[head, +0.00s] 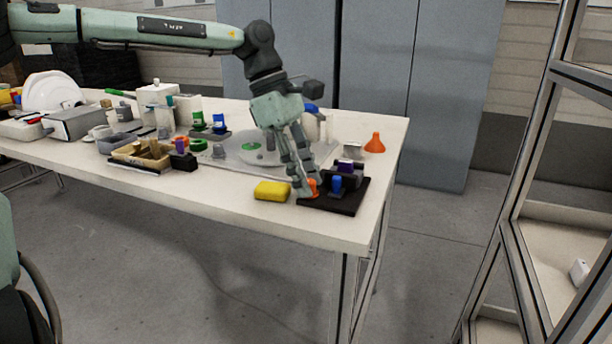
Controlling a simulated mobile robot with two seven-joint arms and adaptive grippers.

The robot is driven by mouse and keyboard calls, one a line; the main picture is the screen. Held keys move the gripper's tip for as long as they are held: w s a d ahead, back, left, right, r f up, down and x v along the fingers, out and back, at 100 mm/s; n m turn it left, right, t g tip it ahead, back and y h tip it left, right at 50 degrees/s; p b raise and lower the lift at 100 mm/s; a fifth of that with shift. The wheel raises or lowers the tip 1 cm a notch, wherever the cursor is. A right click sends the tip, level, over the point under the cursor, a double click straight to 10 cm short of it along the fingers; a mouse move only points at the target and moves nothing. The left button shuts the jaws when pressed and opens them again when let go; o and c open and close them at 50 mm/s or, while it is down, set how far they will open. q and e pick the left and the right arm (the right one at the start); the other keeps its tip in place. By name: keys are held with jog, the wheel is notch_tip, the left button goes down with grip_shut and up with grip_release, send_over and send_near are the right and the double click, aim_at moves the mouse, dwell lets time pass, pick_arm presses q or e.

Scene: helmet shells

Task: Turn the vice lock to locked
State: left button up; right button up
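A black vice-like fixture (330,206) sits on a flat black base near the right front corner of the table. An orange knob (313,188) stands at its left side, and a blue knob (336,185) stands upright beside it. A purple part shows behind them. Which piece is the vice lock is too small to tell. My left gripper (306,188) reaches down from above with its fingertips at the orange knob, partly covering it. Whether the fingers grip the knob or only stand around it cannot be told. My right gripper is not in view.
A yellow block (272,191) lies just left of the fixture. An orange funnel (375,143) stands behind it to the right. A tray of wooden pieces (140,157), green and blue clamps and white boxes crowd the table's left half. The front right corner is bare.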

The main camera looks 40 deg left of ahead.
pick_arm(q)
jog(key=v, duration=1.2)
jog(key=shift+f, duration=0.1)
